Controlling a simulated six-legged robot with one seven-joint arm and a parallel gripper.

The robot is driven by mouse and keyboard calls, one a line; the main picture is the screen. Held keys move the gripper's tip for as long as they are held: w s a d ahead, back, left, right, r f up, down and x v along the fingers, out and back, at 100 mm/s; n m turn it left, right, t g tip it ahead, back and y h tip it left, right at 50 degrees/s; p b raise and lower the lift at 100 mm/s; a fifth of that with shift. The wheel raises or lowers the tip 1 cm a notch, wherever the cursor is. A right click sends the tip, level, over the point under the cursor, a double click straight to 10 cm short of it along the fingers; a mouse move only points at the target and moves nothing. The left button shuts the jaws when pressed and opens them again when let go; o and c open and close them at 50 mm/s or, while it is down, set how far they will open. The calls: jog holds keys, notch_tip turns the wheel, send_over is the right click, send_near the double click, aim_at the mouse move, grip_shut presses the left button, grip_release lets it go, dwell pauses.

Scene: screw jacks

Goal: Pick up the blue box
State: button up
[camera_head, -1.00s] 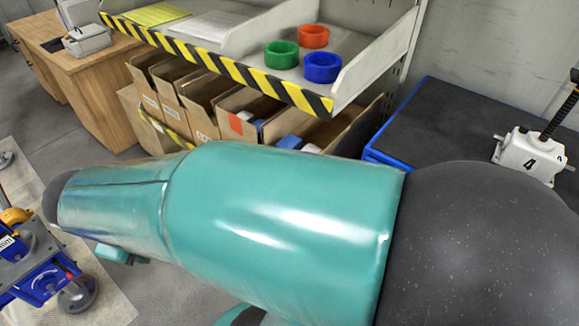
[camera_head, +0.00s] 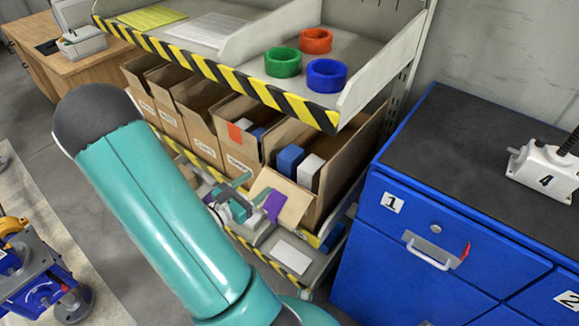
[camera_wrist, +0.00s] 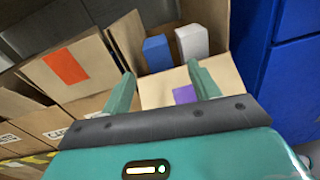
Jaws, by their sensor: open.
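The blue box (camera_head: 289,159) stands upright in an open cardboard bin (camera_head: 335,178) on the shelf, beside a white box (camera_head: 311,171). In the wrist view the blue box (camera_wrist: 157,53) is ahead, just left of the middle, with the white box (camera_wrist: 191,45) to its right. My gripper (camera_head: 240,192) is in front of the bin, by its purple-marked front panel. In the wrist view my gripper (camera_wrist: 164,82) has its two fingers spread with nothing between them. The fingers are apart from the blue box. The lower part of the blue box is hidden inside the bin.
Another bin with an orange label (camera_head: 235,132) stands directly left. A striped shelf edge (camera_head: 225,77) is above the bins, with green (camera_head: 283,62), orange (camera_head: 316,40) and blue (camera_head: 326,75) rings on that shelf. A blue cabinet (camera_head: 420,215) stands close at right.

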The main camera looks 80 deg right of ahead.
aim_at(283, 161)
jog(key=shift+n+t+h, duration=0.4)
jog(key=shift+n, duration=0.4)
jog(key=x, duration=0.5)
jog(key=f+x, duration=0.1)
jog(key=x, duration=0.9)
jog(key=shift+w+d+f, duration=0.1)
jog(key=shift+w+f, duration=0.05)
grip_shut()
